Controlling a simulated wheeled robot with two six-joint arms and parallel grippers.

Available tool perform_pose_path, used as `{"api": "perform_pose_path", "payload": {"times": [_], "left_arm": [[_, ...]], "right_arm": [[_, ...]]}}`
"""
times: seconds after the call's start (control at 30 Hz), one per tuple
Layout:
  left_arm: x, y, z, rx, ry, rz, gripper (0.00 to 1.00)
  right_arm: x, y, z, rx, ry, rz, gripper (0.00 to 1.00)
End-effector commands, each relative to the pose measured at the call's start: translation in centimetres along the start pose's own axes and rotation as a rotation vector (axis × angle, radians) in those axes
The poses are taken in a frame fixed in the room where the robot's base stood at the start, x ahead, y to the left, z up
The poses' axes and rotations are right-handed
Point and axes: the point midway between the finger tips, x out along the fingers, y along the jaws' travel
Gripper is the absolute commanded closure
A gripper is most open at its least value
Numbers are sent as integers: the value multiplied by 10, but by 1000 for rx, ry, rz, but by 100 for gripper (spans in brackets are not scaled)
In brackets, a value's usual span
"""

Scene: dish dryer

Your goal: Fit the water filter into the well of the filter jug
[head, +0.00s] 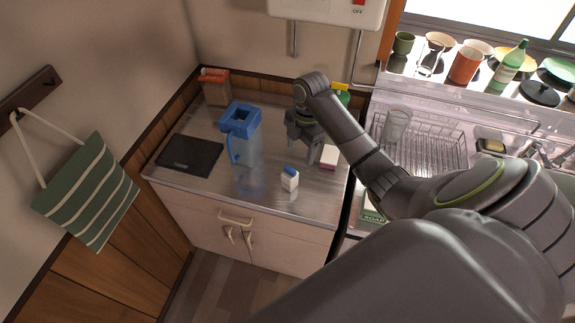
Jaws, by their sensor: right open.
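The filter jug (246,150) stands upright on the steel counter, with a clear body, a blue handle and a blue top (240,119) that shows a dark square opening, the well. The water filter (289,182), a small white block with a blue cap, stands on the counter in front and to the right of the jug. My right gripper (302,152) is open and points down behind the filter, to the right of the jug. It appears apart from both. My left gripper is out of view.
A black mat (189,156) lies left of the jug. A small white and pink box (329,157) stands close right of my gripper. A brown carton (215,87) is at the back corner. A wire rack (434,150) holds a glass (396,126). The counter's front is clear.

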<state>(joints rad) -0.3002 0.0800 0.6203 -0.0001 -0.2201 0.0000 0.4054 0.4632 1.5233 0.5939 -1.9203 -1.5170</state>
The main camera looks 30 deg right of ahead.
Motion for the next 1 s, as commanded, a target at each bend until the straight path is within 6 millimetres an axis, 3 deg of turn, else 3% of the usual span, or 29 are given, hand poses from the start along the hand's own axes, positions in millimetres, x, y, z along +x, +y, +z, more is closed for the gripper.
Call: {"api": "perform_pose_path", "payload": {"times": [0.03,0.1,0.3,0.47,1.0], "left_arm": [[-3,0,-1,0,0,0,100],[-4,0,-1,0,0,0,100],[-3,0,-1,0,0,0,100],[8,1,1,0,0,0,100],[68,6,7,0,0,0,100]], "right_arm": [[-19,11,2,-64,7,-6,35],[-36,19,3,-144,21,-17,35],[-54,27,4,-244,40,-30,35],[-41,27,4,-246,40,-30,35],[26,25,2,-244,39,-29,35]]}}
